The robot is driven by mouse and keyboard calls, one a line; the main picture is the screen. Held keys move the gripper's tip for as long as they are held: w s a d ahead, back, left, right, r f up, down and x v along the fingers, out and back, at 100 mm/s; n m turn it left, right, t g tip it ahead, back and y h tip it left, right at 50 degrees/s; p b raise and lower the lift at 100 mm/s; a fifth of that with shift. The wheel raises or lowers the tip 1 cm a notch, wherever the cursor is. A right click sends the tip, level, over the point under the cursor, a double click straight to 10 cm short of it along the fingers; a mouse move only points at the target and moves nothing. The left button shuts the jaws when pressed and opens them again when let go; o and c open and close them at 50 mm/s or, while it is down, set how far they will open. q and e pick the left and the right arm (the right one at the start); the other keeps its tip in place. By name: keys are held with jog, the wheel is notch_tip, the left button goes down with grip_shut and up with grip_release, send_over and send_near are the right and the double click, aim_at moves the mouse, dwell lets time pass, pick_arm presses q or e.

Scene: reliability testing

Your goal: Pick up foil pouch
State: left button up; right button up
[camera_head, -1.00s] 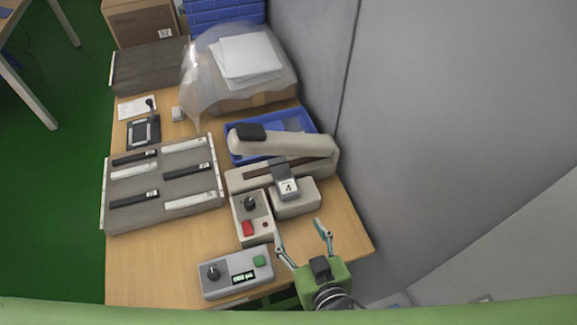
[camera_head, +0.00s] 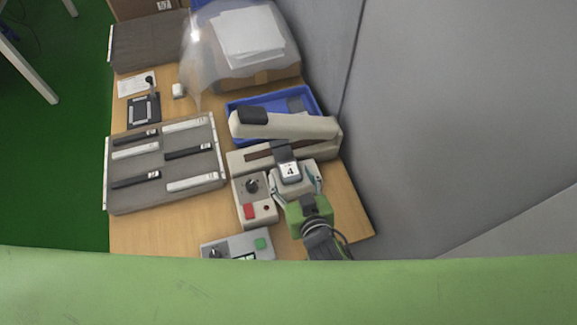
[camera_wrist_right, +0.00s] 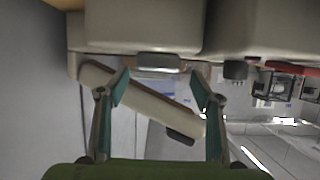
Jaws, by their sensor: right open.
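A dark grey foil pouch (camera_head: 284,152) with a white label marked "4" rests on the small beige block in front of the long-armed beige sealer (camera_head: 285,127). My right gripper (camera_head: 294,181) is open at the front of that block, one finger on each side of the pouch's label. In the right wrist view, my right gripper's fingers (camera_wrist_right: 159,76) are spread, with a grey end piece, probably the pouch (camera_wrist_right: 158,62), between and just beyond the tips. I cannot tell whether they touch it. My left gripper is not in view.
A control box with a red button (camera_head: 249,211) stands close left of the gripper. A second box with a green button (camera_head: 262,244) is nearer. A blue tray (camera_head: 235,108) lies behind the sealer. A grey wall (camera_head: 430,110) rises at right. A rack of strips (camera_head: 120,197) stands left.

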aim_at(289, 168)
jog(key=shift+w+a, duration=0.1)
jog(key=shift+w, duration=0.35)
jog(key=p+x, duration=0.1)
jog(key=x, duration=0.2)
jog(key=shift+w, duration=0.15)
jog(key=shift+w+f, duration=0.25)
jog(key=shift+w, duration=0.1)
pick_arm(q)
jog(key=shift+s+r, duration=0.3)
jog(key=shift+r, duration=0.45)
pick_arm(e)
jog(key=c, duration=1.1)
